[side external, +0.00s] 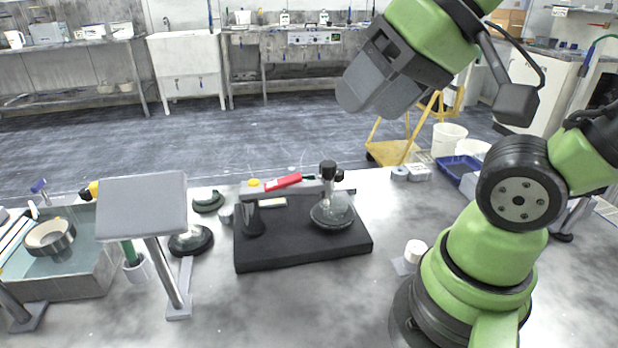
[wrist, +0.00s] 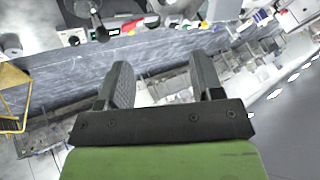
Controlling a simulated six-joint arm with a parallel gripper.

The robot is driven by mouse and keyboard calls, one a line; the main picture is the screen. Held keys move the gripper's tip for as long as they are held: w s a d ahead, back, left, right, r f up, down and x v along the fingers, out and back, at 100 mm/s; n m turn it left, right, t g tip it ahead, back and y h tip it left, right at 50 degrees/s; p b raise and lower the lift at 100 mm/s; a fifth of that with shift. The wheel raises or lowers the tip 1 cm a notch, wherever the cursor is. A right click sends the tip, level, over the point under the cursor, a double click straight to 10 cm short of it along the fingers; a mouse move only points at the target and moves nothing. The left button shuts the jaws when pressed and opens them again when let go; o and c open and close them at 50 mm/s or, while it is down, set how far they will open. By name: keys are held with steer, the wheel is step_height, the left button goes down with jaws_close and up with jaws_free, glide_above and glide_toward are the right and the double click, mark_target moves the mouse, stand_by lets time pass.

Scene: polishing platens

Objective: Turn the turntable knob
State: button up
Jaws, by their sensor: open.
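A black base (side external: 300,250) on the bench carries a round, clear-sided turntable (side external: 333,212) at its right end. A grey arm with black knobs (side external: 328,170) stands over it. I cannot tell which of these dark parts is the turntable knob. My gripper (side external: 368,92) is high above the bench, up and right of the base, tilted and apart from everything. In the wrist view my gripper (wrist: 162,78) shows two separated fingers with nothing between them. Dark round parts at that view's top edge are cut off, and I cannot tell what they are.
A red-handled tool (side external: 283,182) lies across the grey arm. A grey raised plate (side external: 142,207) and a water basin (side external: 60,250) stand to the left. A blue tray (side external: 456,168) and a small white-topped piece (side external: 415,250) are to the right. The bench in front of the base is clear.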

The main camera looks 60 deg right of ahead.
steer(key=w+d+g+h, duration=0.1)
steer(key=w+d+g, duration=0.1)
steer(key=w+d, duration=0.35)
steer(key=n+g, duration=0.4)
steer(key=g, duration=0.1)
glide_above(338, 171)
steer(key=shift+h, duration=0.4)
step_height(338, 171, down, 19)
steer(key=shift+f, duration=0.15)
step_height(338, 171, down, 10)
steer(key=shift+r, duration=0.1)
steer(key=shift+a, duration=0.1)
steer(key=c, duration=0.9)
